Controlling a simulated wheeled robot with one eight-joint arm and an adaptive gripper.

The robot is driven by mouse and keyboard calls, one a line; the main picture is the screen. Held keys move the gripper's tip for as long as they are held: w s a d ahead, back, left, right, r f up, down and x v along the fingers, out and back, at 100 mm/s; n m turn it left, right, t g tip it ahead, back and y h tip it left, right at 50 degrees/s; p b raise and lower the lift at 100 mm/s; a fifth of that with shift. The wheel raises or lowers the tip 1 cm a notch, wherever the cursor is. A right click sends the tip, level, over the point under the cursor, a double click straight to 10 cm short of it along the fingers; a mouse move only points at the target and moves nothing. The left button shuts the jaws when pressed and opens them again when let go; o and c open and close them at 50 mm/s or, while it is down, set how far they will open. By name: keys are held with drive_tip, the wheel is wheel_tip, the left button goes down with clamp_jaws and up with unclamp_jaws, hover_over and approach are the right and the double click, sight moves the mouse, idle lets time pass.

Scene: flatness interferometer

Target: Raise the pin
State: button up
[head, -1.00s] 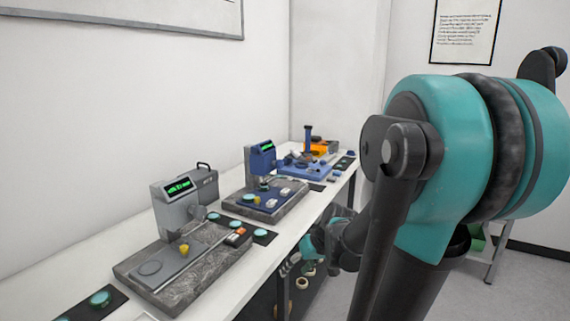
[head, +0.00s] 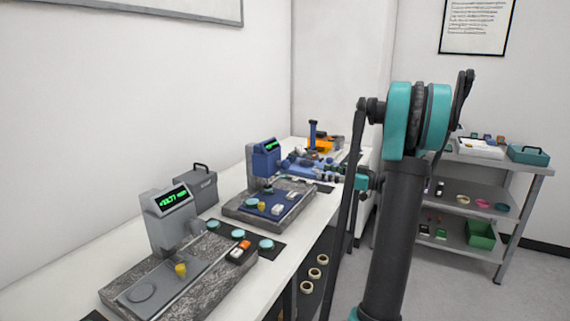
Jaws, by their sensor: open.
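I cannot tell any pin for certain at this size. A grey gauge (head: 172,215) with a green display stands on a grey stone slab (head: 130,295), with a small yellow piece (head: 181,269) on it. Behind it, a blue gauge (head: 264,158) stands on a second stone slab (head: 240,212) with small parts. At the far end of the bench, a blue fixture has an upright blue post (head: 312,133) and an orange part (head: 322,144). My arm hides part of that area.
The white bench (head: 226,250) runs along the left wall. Teal discs (head: 266,244) lie on a dark strip on its right side. A grey case (head: 196,186) stands behind the grey gauge. A shelf cart (head: 500,166) stands at the right, with floor between.

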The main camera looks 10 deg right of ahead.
sight(288, 164)
drive_tip(key=x, duration=1.7)
drive_tip(key=shift+a, duration=0.1)
drive_tip(key=shift+c, duration=0.2)
drive_tip(key=c, duration=1.1)
